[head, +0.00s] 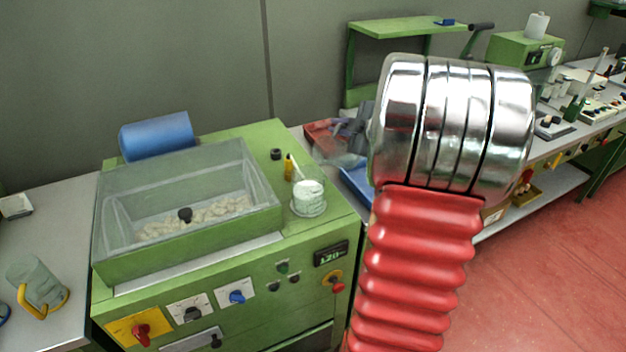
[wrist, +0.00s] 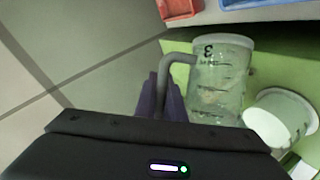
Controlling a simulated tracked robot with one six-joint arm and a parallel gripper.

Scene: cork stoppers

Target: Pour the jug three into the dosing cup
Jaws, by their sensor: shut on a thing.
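Jug three (wrist: 224,82) is a clear measuring jug with a dark 3 and scale marks; in the wrist view its grey handle is between the purple fingers of my gripper (wrist: 163,97). In the head view the jug (head: 338,152) is a faint clear shape held above the back right of the green machine, partly behind my arm. Its exact tilt and contents are hard to tell.
The green machine (head: 225,270) has a clear-walled bin (head: 185,208) with pale stoppers, left of the cup. Another jug with a yellow handle (head: 38,284) is at far left. Red and blue trays (head: 355,182) lie behind.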

